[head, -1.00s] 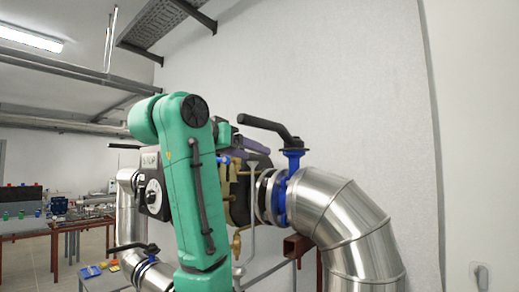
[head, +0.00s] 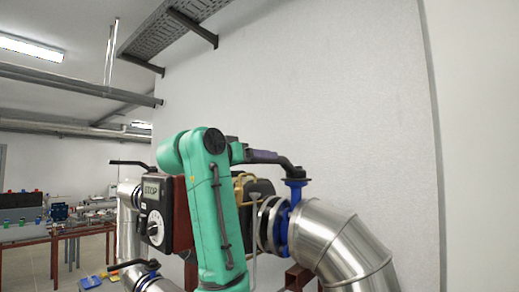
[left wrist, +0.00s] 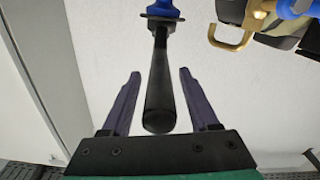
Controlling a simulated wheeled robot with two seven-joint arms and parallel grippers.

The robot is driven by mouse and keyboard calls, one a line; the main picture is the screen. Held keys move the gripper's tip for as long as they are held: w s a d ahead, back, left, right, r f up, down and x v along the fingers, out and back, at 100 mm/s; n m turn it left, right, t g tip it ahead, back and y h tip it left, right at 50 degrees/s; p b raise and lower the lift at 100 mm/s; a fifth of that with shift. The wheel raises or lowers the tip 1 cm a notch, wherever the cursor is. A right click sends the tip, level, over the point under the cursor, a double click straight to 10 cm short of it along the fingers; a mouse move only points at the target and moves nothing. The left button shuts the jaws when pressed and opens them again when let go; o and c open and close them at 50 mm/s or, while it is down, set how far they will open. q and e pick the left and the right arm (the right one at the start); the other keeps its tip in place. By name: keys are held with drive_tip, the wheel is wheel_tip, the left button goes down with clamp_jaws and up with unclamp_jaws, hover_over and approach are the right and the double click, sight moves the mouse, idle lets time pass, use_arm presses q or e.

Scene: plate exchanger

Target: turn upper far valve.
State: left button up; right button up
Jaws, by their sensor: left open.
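A black lever handle (head: 289,165) sits on a blue valve (head: 293,190) on top of the right-hand silver pipe run. My left gripper (head: 268,157) comes from the left, its purple fingers at the lever and overlapping its free end. In the left wrist view the black lever (left wrist: 160,88) lies lengthwise between the two open fingers (left wrist: 160,74), with a visible gap on each side. The blue valve stem (left wrist: 163,8) shows at the top there. Whether a finger touches the lever cannot be told. My right gripper is not in view.
Other black levers show at the upper left (head: 130,162) and lower left (head: 127,265). The silver elbow pipe (head: 335,240) fills the lower right. The pale wall behind is clear.

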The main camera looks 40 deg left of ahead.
use_arm(q)
drive_tip(key=shift+w+f, duration=0.1)
drive_tip(key=shift+w, duration=0.1)
clamp_jaws()
idle(1.2)
